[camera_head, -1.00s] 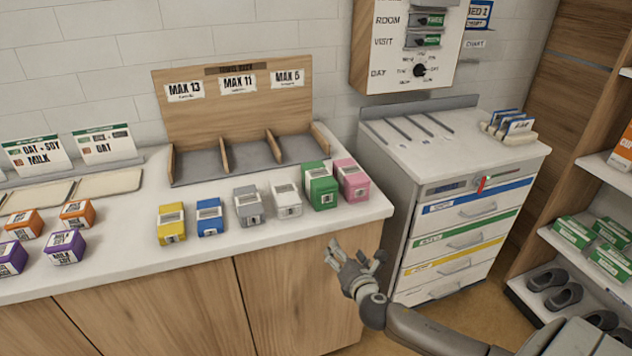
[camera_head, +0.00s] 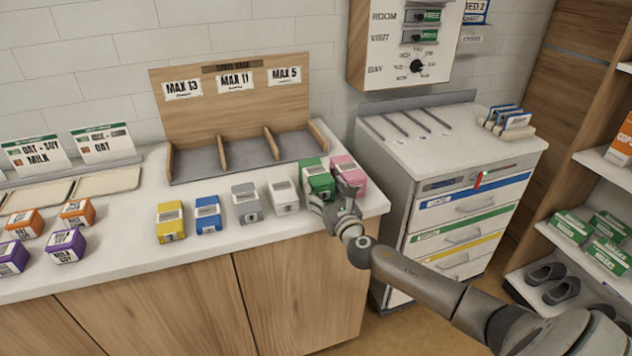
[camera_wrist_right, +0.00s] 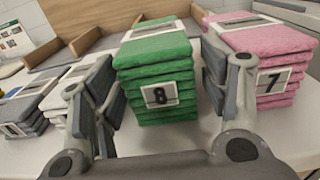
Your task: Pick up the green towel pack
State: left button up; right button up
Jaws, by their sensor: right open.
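The green towel pack (camera_head: 317,174) stands on the white counter, between the white pack and the pink pack (camera_head: 349,169). In the right wrist view the green pack (camera_wrist_right: 157,75) is a folded stack with a paper band and a tag reading 8. My right gripper (camera_head: 335,198) is open at the front of the green pack, partly covering it in the head view. In the right wrist view its fingers (camera_wrist_right: 160,95) stand to the left and right of the pack, with the right finger in the gap beside the pink pack (camera_wrist_right: 265,55). My left gripper is not in view.
White (camera_head: 284,197), grey (camera_head: 247,204), blue (camera_head: 208,215) and yellow (camera_head: 171,222) packs stand in a row to the left. A wooden rack (camera_head: 230,106) with three compartments stands behind. A drawer cabinet (camera_head: 455,195) stands to the right, past a gap.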

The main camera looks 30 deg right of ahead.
aim_at(319, 173)
jog(key=shift+x, duration=2.25)
jog(key=shift+a+r, duration=0.1)
jog(key=shift+a, duration=0.05)
jog(key=c, duration=1)
jog(key=shift+o, duration=0.2)
jog(key=shift+r, duration=0.1)
jog(key=shift+r, duration=0.4)
notch_tip(319, 173, up, 2)
jog(key=shift+r+p, duration=0.1)
jog(key=shift+p, duration=0.5)
jog(key=s+d+r, duration=0.1)
jog(key=s+r, duration=0.9)
jog(key=s, duration=0.4)
jog(key=shift+d, duration=0.2)
